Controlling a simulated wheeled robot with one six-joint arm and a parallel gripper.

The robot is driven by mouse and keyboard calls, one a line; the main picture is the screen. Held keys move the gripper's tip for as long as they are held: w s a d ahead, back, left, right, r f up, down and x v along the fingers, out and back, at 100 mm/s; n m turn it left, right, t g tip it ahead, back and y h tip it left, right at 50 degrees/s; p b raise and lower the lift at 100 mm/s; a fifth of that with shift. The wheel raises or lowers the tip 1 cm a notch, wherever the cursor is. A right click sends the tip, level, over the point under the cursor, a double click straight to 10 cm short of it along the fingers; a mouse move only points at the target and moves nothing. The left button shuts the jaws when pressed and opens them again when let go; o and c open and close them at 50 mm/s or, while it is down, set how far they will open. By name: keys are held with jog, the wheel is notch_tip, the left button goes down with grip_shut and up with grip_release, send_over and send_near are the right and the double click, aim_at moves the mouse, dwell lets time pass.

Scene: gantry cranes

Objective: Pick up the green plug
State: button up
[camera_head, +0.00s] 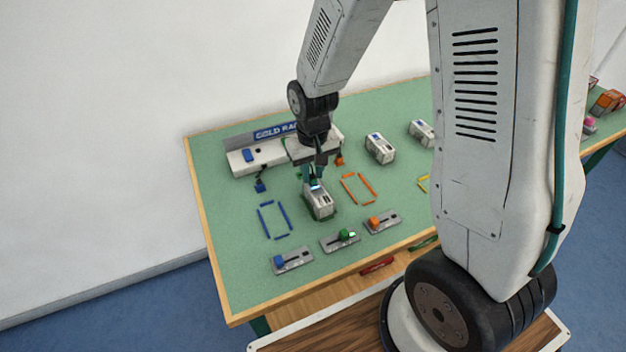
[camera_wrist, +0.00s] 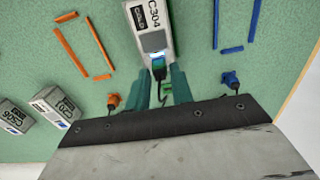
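The green plug (camera_wrist: 167,87) shows in the wrist view as a small green piece with a dark cable, between the two teal fingers of my gripper (camera_wrist: 161,86). The fingers stand apart, with a visible gap around the plug and cable. The white and grey box marked C304 (camera_wrist: 150,22) lies just beyond the fingertips, with a lit blue spot at its near end. In the head view my gripper (camera_head: 316,181) points down over the near box (camera_head: 320,204). The green plug is hidden or too small to tell there.
A blue plug (camera_wrist: 230,78) and an orange plug (camera_wrist: 113,100) hang on either side. The rack (camera_head: 255,158) stands behind my gripper. Other boxes (camera_head: 380,148) stand to the right. Slider panels (camera_head: 292,261) line the front. Blue and orange outlines mark the green tabletop (camera_head: 235,215).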

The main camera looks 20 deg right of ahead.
grip_shut()
jog(key=shift+r, duration=0.2)
